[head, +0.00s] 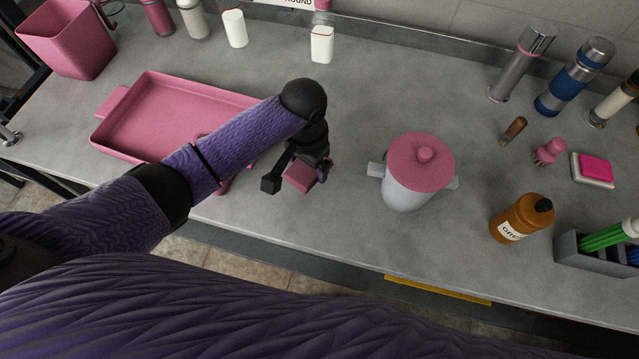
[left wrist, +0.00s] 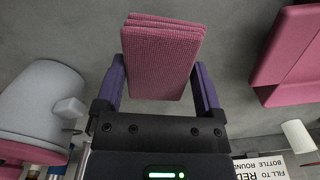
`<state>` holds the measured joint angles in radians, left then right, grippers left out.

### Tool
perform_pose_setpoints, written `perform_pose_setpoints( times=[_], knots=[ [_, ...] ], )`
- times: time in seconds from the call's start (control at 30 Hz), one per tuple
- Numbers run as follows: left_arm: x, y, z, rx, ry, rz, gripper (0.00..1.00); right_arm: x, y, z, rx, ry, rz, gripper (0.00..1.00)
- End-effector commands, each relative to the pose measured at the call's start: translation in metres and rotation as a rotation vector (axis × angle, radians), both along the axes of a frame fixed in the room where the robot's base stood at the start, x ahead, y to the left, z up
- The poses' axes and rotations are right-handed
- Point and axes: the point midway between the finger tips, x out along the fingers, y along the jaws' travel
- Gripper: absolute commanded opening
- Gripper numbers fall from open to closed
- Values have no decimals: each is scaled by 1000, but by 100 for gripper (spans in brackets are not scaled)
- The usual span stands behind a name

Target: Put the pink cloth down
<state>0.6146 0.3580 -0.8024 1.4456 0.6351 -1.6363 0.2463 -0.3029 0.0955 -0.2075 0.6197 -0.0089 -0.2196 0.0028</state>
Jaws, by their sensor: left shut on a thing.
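The pink cloth (left wrist: 160,62) is a folded, textured block between the two fingers of my left gripper (left wrist: 162,85) in the left wrist view. In the head view the cloth (head: 301,176) shows under my left gripper (head: 294,172), over the grey counter between the pink tray and the lidded pot. The gripper is shut on the cloth. I cannot tell whether the cloth touches the counter. My right gripper is not in view.
A pink tray (head: 165,89) lies to the left and a white pot with a pink lid (head: 420,162) stands to the right. An orange-brown bottle (head: 522,217) and a grey caddy (head: 590,257) stand farther right. The counter (head: 372,109) behind the gripper is clear.

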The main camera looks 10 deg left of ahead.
Motion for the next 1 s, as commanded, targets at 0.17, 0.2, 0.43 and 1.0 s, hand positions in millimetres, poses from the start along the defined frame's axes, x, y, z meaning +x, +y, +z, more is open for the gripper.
perform_pose_setpoints(
  times=[0.17,0.2,0.43,1.0],
  knots=[
    [0,0,-30,-1,0,2,32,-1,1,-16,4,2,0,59],
    [0,0,-39,0,2,2,32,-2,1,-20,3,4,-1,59],
    [0,0,-47,-1,-2,2,32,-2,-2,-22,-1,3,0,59],
    [1,0,-31,-2,-5,2,100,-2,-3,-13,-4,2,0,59]
  ],
)
